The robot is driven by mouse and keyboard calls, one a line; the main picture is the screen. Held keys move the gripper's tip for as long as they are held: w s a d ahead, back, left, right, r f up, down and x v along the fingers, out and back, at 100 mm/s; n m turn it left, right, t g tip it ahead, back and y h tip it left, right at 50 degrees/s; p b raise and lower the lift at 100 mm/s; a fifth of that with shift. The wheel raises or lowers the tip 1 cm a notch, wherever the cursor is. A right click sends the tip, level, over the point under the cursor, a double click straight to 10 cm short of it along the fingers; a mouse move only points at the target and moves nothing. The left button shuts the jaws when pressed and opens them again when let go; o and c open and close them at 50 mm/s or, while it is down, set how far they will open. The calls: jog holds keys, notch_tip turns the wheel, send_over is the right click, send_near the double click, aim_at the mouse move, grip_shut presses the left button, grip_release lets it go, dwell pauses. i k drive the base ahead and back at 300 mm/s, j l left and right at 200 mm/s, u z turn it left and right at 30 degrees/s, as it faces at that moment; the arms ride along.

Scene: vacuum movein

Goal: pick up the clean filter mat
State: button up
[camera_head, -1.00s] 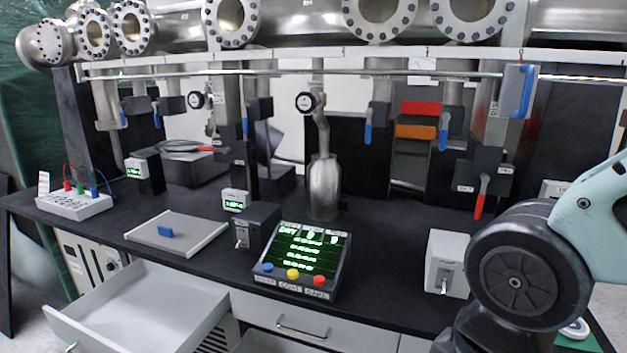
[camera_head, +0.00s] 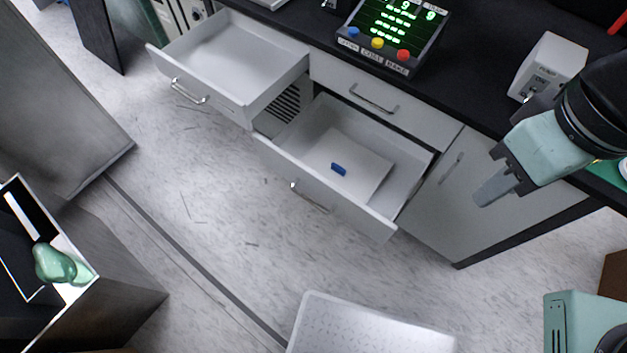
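A pale flat mat (camera_head: 362,165) with a small blue tab (camera_head: 339,169) lies inside the open lower drawer (camera_head: 290,167). I take it to be the clean filter mat, but no label on it can be read. My gripper (camera_head: 492,190) hangs to the right of this drawer, in front of the cabinet door, apart from the mat. Its grey fingers overlap in this view, so I cannot tell whether they are open. Nothing is seen in it.
An upper-left drawer (camera_head: 190,83) is also open and looks empty. A control panel with coloured buttons (camera_head: 388,35) and a white pump box (camera_head: 547,68) stand on the bench. A pale perforated surface (camera_head: 370,328) is at the bottom. The floor before the drawers is clear.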

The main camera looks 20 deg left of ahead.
aim_at(355, 170)
jog(key=i+j+z, duration=0.1)
jog(key=j+z, duration=0.2)
jog(key=j, duration=0.45)
jog(key=j+z, duration=0.3)
jog(key=j, duration=0.5)
